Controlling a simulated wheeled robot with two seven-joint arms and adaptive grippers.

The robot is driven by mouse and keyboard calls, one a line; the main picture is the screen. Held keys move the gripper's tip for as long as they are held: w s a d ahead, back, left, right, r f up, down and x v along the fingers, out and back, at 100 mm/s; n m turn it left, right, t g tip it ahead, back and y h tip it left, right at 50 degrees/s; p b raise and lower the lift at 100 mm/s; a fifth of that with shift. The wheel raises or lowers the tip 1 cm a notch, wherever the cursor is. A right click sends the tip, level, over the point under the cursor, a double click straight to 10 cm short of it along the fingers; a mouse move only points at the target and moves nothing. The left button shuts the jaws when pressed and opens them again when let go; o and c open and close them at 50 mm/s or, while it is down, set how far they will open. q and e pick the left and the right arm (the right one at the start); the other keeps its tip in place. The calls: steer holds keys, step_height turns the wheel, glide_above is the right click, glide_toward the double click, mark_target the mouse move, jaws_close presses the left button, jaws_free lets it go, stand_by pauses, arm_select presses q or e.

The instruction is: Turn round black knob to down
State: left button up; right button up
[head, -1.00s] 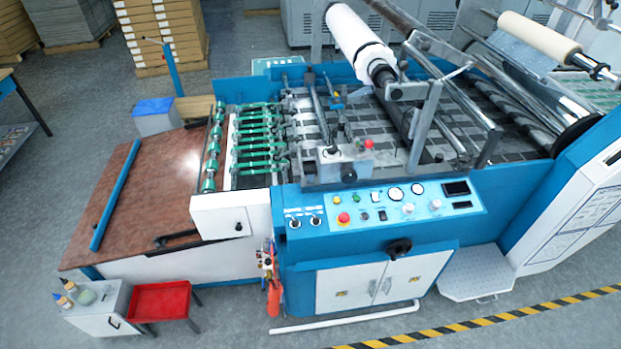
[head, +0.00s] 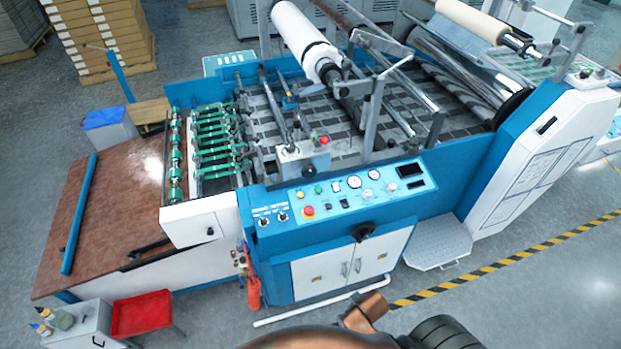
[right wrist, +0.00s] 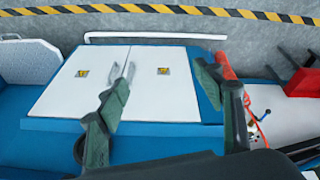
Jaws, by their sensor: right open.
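The round black knob (head: 363,231) sits on the blue front of the machine, just above the white cabinet doors and below the control panel (head: 340,194). My right arm's copper and black parts show at the bottom of the head view; its fingertips cannot be made out there. In the right wrist view my right gripper (right wrist: 161,77) is open and empty, its two dark green fingers apart in front of the white doors (right wrist: 155,85). I cannot make out the knob in that view; the left finger may hide it. My left gripper is not in view.
The panel carries a red button (head: 308,211), gauges and several small switches. A red stool (head: 142,312) and a small white cabinet stand at the lower left. A grey step plate (head: 437,245) juts out right of the doors. The floor beyond the striped line is clear.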

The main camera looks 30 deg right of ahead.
steer(key=w+d+r+n+t+h+p, duration=0.1)
steer(key=w+d+r+n+t+h, duration=0.25)
steer(key=r, duration=0.85)
steer(key=w+d+r+n+t+h, duration=0.2)
steer(key=w+d+r+n+h, duration=0.2)
steer(key=w+d+r+n, duration=0.5)
steer(key=n+t+y, duration=0.4)
steer(key=n+t, duration=0.5)
steer(key=n, duration=1.4)
glide_toward(310, 174)
steer(key=a+x, duration=0.1)
steer(key=x, duration=0.1)
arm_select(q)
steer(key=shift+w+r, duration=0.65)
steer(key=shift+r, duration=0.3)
arm_select(e)
steer(key=shift+m, duration=0.35)
steer(key=x, duration=0.5)
steer(key=d+x, duration=0.1)
steer(key=x, duration=0.2)
steer(key=shift+s+f, duration=0.1)
steer(key=shift+s, duration=0.05)
steer(key=shift+c, duration=0.4)
